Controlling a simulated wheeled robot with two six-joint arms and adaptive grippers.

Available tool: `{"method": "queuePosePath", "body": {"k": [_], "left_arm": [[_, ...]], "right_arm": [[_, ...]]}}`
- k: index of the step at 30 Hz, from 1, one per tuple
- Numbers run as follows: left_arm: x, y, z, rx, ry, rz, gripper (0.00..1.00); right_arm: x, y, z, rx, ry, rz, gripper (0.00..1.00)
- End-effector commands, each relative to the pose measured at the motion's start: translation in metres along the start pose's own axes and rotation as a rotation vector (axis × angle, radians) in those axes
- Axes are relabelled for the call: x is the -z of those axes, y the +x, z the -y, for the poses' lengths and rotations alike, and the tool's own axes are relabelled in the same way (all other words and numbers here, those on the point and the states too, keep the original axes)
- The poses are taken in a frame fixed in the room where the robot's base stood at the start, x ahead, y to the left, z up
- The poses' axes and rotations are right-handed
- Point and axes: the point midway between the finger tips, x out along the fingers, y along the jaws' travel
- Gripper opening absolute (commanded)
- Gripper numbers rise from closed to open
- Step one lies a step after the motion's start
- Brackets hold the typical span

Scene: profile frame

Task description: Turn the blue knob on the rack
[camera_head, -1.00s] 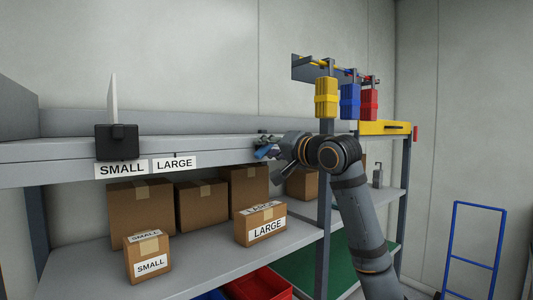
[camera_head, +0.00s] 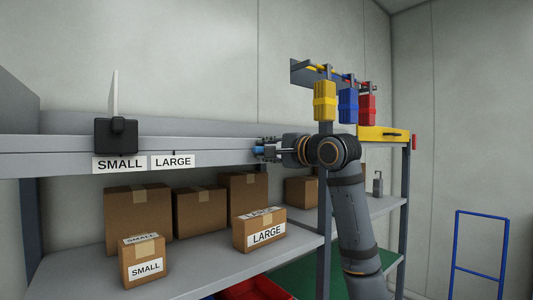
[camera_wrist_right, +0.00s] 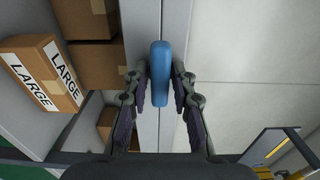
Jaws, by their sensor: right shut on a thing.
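The blue knob (camera_head: 259,152) sits at the front edge of the rack's upper shelf (camera_head: 222,151), to the right of the LARGE label. My right gripper (camera_head: 264,151) reaches it from the right and is shut on it. In the right wrist view the knob (camera_wrist_right: 160,75) is a rounded blue bar, lengthwise between the two fingers of the gripper (camera_wrist_right: 160,88). In the head view the fingers partly hide the knob. My left gripper is in neither view.
Brown boxes (camera_head: 200,211) stand on the lower shelf, including a SMALL box (camera_head: 144,262) and a LARGE box (camera_head: 259,231) near its edge. Yellow, blue and red cases (camera_head: 348,106) hang at the back right. A blue frame (camera_head: 480,255) stands at the right.

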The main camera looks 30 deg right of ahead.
Motion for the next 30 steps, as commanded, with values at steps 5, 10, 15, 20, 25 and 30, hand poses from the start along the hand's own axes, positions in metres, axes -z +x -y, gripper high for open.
{"method": "queuePosePath", "body": {"k": [5,10,15,20,25,30], "left_arm": [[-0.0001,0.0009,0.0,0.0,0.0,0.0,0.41],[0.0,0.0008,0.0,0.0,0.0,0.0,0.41],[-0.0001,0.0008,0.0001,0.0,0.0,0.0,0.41],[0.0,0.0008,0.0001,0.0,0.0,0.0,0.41],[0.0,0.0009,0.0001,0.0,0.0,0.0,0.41],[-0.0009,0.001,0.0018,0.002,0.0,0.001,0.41]], "right_arm": [[0.0002,-0.0001,0.0007,0.002,0.015,-0.001,0.0],[0.0003,-0.0001,0.0008,0.002,0.016,-0.001,0.0],[0.0003,-0.0001,0.0008,0.002,0.016,-0.001,0.0],[0.0003,-0.0001,0.0005,0.001,0.015,-0.001,0.4],[0.0002,-0.0001,0.0002,0.0,0.015,-0.001,0.4],[0.002,-0.0086,0.0006,0.002,0.013,-0.004,0.4]]}}
